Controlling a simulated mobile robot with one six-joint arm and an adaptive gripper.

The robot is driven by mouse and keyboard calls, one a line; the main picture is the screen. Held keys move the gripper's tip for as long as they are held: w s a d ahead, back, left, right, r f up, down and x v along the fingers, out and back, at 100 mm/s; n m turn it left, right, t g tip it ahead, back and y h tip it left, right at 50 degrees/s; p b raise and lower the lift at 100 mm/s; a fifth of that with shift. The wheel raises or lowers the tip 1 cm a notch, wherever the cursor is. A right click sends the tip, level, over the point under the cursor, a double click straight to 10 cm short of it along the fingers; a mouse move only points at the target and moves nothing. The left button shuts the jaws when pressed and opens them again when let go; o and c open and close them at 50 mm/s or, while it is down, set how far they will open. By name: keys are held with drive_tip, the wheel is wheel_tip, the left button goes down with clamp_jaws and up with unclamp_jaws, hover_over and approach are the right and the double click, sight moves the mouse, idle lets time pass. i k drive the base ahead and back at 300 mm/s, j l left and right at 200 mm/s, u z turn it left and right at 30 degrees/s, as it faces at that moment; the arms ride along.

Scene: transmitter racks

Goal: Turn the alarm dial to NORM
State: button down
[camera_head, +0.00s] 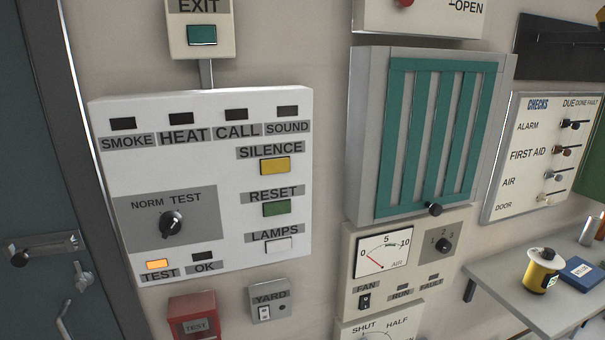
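The alarm dial (171,224) is a black knob on a grey plate, on the left part of the white alarm panel (215,240). The labels NORM and TEST stand above it, NORM to the left and TEST to the right. The knob's pointer seems to point up and right, toward TEST. Below it, the TEST lamp (157,264) is lit orange and the OK lamp (203,256) is dark. My gripper is not in view.
Yellow, green and white buttons sit right of the dial. A dark door with a handle (40,250) is at the left. A red box (192,316) and YARD switch (265,311) are below. A louvred vent (358,140) and shelf (535,305) are to the right.

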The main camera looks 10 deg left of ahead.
sight(170, 222)
drive_tip(key=u, duration=1.3)
